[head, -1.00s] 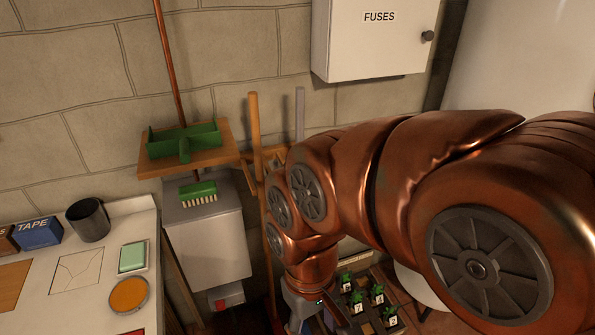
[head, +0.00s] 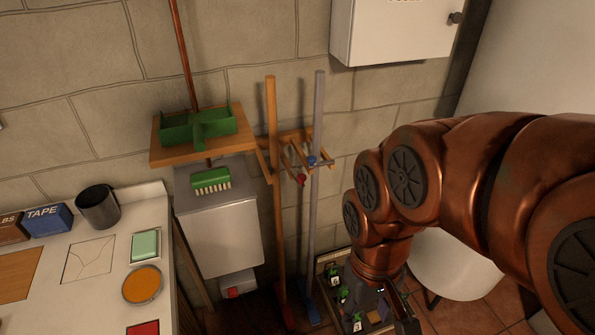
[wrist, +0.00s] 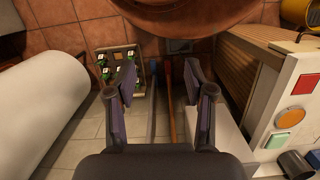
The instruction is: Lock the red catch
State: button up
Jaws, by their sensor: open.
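A small red catch (head: 300,180) sits on a wooden wall rack (head: 290,150), close to the right of an orange-brown pole (head: 272,130). A blue catch (head: 312,161) is beside it at a grey pole (head: 317,110). Both poles stand upright at the rack. I cannot tell how the red catch is set. My gripper (wrist: 161,78) is open and empty, low and to the right of the rack in the head view, partly cut off by the frame. In the wrist view the two poles show between its fingers; the red catch is not distinguishable there.
A worktop (head: 55,305) with a mug (head: 97,206) is at the left. A wooden shelf (head: 165,156) and a grey box (head: 225,237) are left of the rack. A plant tray (wrist: 137,92) and a white rounded object (head: 455,270) stand near my gripper.

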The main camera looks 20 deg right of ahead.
aim_at(300, 177)
jog(key=k, duration=0.5)
jog(key=z, duration=1.4)
jog(key=i, duration=1.25)
jog(key=u, duration=2.6)
